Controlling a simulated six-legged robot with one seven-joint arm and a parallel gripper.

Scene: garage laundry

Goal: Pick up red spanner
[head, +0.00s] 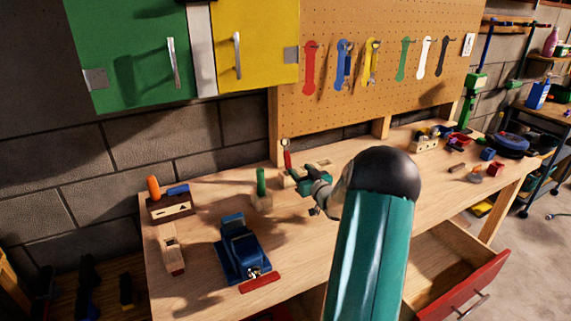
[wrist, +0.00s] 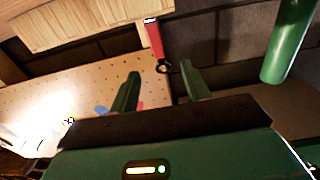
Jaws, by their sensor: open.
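Whether the fingers touch the spanner is unclear.
A green-handled tool (head: 261,182) stands left of my gripper; a blue vise (head: 240,250) is nearer. The pegboard (head: 340,25) behind has a bare red spanner shape (head: 310,68) and coloured tool outlines. An open red-fronted drawer (head: 470,288) juts out below right.

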